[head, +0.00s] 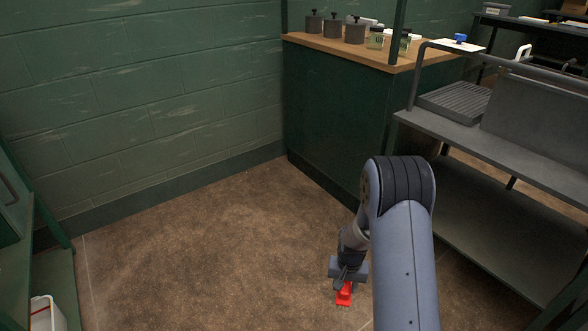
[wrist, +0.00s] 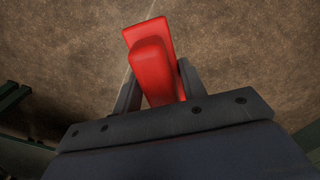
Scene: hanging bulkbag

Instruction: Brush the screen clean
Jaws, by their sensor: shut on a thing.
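My gripper (head: 347,279) is low over the brown floor in the head view, with its jaws shut on a red brush-like tool (head: 344,295). In the wrist view the red tool (wrist: 150,65) sits between the two dark fingers of the gripper (wrist: 158,85), with its wide red end pointing away from the palm. Its bristles cannot be made out clearly. No screen can be identified for sure; a grey ribbed panel (head: 456,101) lies on the grey metal bench at the right, well away from my gripper.
A green cabinet with a wooden top (head: 335,45) holds several dark lidded pots and glass jars (head: 375,38). The grey bench (head: 510,153) has a lower shelf and rails. A white bin (head: 46,314) stands at lower left. The floor (head: 210,230) between is clear.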

